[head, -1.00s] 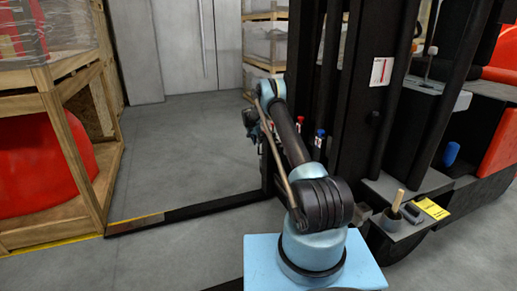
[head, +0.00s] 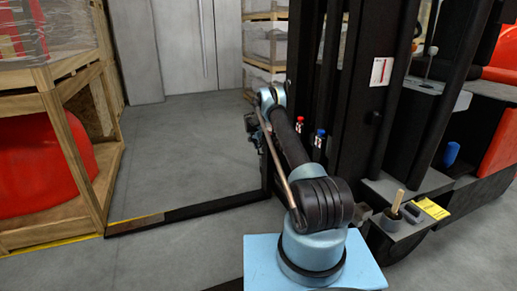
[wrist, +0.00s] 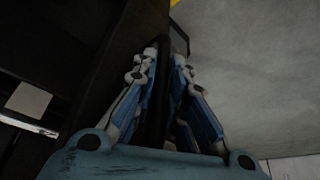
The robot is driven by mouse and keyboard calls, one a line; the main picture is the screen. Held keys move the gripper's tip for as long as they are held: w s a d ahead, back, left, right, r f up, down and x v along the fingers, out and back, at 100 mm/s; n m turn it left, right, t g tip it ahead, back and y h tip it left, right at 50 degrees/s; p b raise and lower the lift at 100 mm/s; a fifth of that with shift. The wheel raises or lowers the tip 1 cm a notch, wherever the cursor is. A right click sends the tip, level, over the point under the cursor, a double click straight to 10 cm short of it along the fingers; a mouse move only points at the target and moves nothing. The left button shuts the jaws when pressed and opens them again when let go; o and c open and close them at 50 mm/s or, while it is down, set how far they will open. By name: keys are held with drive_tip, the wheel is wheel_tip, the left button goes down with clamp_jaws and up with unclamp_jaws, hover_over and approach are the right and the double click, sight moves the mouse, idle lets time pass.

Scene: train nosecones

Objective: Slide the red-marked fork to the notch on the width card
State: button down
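A long black fork (head: 205,207) reaches left from the forklift, low over the floor; its upright shank rises behind my arm. A dull brownish patch shows near its tip; I cannot make out a clear red mark. My gripper (head: 251,124) is beside the top of this shank in the head view, small and partly hidden by my arm. In the wrist view my gripper (wrist: 165,55) has its fingers close together on both sides of a dark narrow bar (wrist: 157,95), which looks like the fork. A white card with red print (head: 381,71) is on the mast; no notch can be read.
A red-capped pin (head: 299,122) and a blue-capped pin (head: 320,135) stand by the mast. A shelf holds a cup (head: 390,220) and a yellow card (head: 431,208). A wooden crate (head: 75,160) stands left, near the fork tip. The floor (head: 190,140) between is clear.

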drive_tip(key=shift+w, duration=0.2)
drive_tip(key=c, duration=1.9)
unclamp_jaws()
drive_tip(key=shift+a+r, duration=0.1)
drive_tip(key=v, duration=1.1)
drive_tip(key=shift+r, duration=0.4)
